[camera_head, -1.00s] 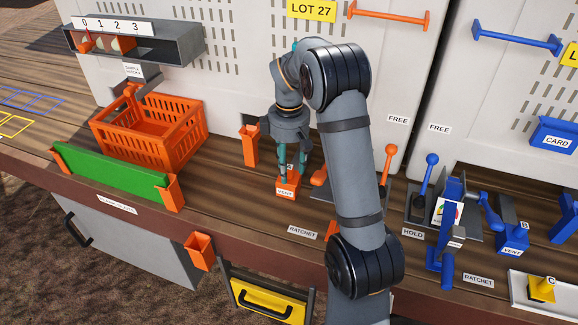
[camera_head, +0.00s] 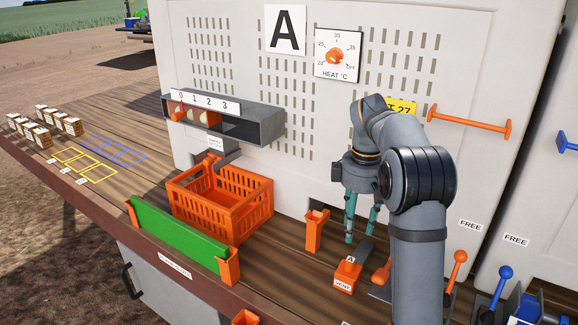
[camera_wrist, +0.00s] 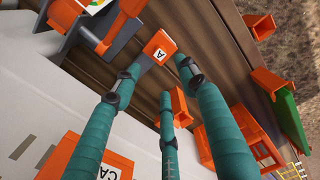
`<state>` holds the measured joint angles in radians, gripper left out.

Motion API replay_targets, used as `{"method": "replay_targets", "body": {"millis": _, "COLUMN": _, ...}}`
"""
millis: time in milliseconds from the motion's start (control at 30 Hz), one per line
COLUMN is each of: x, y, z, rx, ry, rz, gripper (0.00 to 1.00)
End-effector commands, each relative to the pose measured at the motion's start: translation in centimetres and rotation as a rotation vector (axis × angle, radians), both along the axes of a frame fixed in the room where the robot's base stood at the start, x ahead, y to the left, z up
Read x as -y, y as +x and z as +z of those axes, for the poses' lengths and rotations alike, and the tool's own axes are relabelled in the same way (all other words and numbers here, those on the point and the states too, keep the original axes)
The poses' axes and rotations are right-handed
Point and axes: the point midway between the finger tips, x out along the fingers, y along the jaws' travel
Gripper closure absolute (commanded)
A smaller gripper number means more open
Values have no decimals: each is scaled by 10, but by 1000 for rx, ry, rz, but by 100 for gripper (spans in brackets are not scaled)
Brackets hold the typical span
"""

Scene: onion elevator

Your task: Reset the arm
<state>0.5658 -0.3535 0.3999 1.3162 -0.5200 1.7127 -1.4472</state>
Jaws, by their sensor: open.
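My arm reaches over the workbench in the head view, with my gripper (camera_head: 361,228) pointing down. Its teal fingers are spread and empty. The fingertips appear just above and behind the orange VENT block marked A (camera_head: 347,274), apart from it. In the wrist view, the spread fingers of my gripper (camera_wrist: 158,80) show with nothing between them. The orange A block (camera_wrist: 159,47) lies beyond the fingertips there. My forearm hides part of the bench to the right of the block.
An orange crate (camera_head: 222,211) and a green board (camera_head: 178,236) stand left of my gripper. An orange holder (camera_head: 316,231) stands close by. Orange (camera_head: 455,270) and blue (camera_head: 501,287) levers rise at right. A tall white panel (camera_head: 300,150) stands behind. The bench left of the crate has clear room.

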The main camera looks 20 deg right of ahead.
Motion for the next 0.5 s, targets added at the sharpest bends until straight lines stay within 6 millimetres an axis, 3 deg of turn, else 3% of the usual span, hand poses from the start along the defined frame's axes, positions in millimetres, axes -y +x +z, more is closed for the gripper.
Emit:
{"method": "replay_targets", "body": {"millis": 300, "x": 0, "y": 0, "z": -3, "rx": -1, "ry": -1, "rz": 0, "gripper": 57}}
{"method": "replay_targets", "body": {"millis": 500, "x": 0, "y": -1, "z": -25, "rx": -5, "ry": 0, "rz": 2, "gripper": 57}}
